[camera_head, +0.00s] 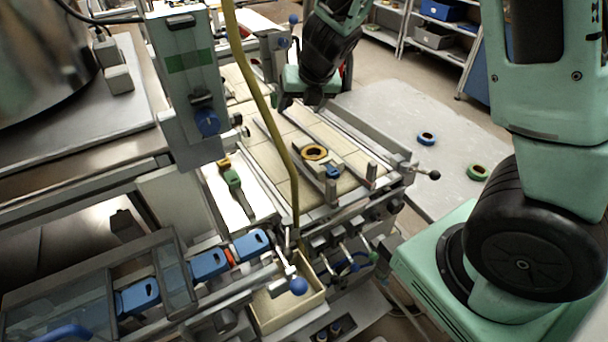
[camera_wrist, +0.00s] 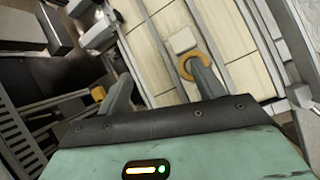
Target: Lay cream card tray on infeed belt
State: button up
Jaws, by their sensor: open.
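An open cream tray (camera_head: 287,309) stands low at the front, below the machine's front edge; I cannot tell for sure that it is the card tray. The belt (camera_head: 262,152) has pale beige slats between metal guide rails and also shows in the wrist view (camera_wrist: 150,50). A yellow-orange reel (camera_head: 313,153) lies on it; in the wrist view the reel (camera_wrist: 186,62) is partly behind one finger. My gripper (camera_head: 314,100) is above the belt's far part, away from the cream tray. Its fingers (camera_wrist: 162,88) are apart with nothing between them.
A yellow hose (camera_head: 262,85) crosses in front of the belt. A grey machine head (camera_head: 188,95) stands left of it. Blue parts (camera_head: 210,263) sit along the front-left track. A blue reel (camera_head: 426,138) and a green reel (camera_head: 478,172) lie on the pale surface at right.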

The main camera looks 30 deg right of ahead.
jog(key=s+a+r+m, duration=0.4)
jog(key=s+a+m, duration=0.2)
jog(key=a+m, duration=0.4)
jog(key=s+a+m+g, duration=0.2)
jog(key=s+m, duration=0.5)
jog(key=s, duration=0.5)
jog(key=s+a+m+g, duration=0.3)
jog(key=s+a+m, duration=0.2)
jog(key=s, duration=0.6)
jog(key=shift+s+a+r+m+g, duration=0.2)
jog(key=shift+s+r+m+g, duration=0.15)
jog(key=shift+m, duration=0.85)
